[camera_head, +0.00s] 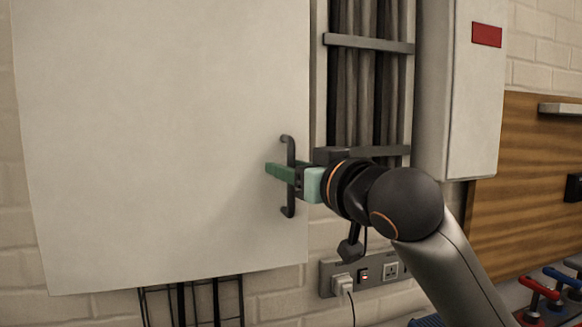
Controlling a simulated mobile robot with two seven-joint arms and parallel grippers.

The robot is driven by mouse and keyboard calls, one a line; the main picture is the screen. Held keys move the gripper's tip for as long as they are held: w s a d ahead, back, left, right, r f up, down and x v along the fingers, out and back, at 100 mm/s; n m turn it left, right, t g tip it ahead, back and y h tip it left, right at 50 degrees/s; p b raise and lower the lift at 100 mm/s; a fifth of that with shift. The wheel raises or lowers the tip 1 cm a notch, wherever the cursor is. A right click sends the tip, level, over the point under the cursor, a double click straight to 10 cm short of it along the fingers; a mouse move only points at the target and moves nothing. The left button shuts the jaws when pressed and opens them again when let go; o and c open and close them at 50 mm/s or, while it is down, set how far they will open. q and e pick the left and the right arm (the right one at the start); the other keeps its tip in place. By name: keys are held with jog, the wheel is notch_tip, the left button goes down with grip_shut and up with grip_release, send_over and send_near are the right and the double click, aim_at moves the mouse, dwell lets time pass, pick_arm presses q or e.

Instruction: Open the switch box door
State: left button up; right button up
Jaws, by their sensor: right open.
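The switch box door (160,150) is a large plain whitish panel that fills the left half of the view. A dark vertical handle (287,204) is fixed near its right edge. My right gripper (275,170) comes in from the right and is at the handle, with its green fingers reaching past it toward the door. The fingers are open, and part of the handle is hidden behind them. I cannot tell whether they touch it. The door's right edge lies beside a cable duct. My left gripper is not in view.
A duct of dark cables (368,85) runs down right of the door. A grey-white cabinet (476,100) with a red label stands further right. A socket panel (340,277) with a plugged-in cord is below my arm. Red and blue valve handles (540,288) are at the lower right.

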jog(key=shift+c, duration=0.4)
grip_shut()
dwell(0.9)
